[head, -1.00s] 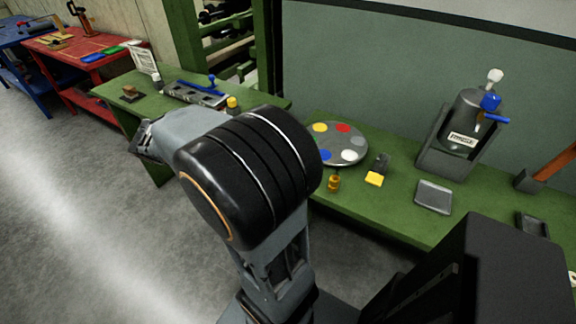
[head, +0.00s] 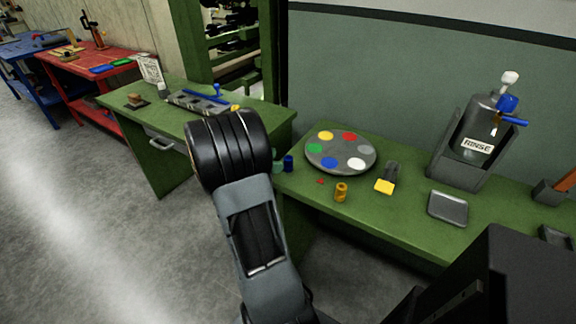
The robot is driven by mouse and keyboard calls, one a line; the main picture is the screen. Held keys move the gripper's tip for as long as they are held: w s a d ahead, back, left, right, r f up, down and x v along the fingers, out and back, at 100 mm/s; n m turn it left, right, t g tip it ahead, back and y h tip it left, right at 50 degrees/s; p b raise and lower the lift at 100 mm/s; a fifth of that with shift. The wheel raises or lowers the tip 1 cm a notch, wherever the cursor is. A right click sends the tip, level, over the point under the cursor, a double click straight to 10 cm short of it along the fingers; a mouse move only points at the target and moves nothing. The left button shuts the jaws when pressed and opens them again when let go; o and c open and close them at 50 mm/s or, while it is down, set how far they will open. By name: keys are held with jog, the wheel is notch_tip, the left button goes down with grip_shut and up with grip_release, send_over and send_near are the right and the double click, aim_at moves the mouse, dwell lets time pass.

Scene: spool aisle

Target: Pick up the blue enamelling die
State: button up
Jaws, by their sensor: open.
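A small blue cylinder (head: 288,163) stands at the left end of the right green bench, beside a green one (head: 277,167) partly covered by my arm. On the left green bench, a blue piece with a knob (head: 216,91) lies at a grey slotted rack (head: 188,101). I cannot tell which blue piece is the enamelling die. My gripper does not show; my dark wrist joint covers the area in front of the left bench's right end.
A round palette (head: 314,165) with coloured spots, an orange cylinder (head: 341,192), a yellow-ended block (head: 385,186), a grey tray (head: 448,208) and a rinse bottle (head: 480,125) are on the right bench (head: 400,225). Open floor lies left.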

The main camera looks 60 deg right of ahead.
aim_at(289, 162)
jog(key=shift+b+x, duration=0.3)
jog(key=shift+x, duration=2.5)
jog(key=shift+s, duration=0.1)
jog(key=shift+a, duration=0.1)
jog(key=c, duration=1)
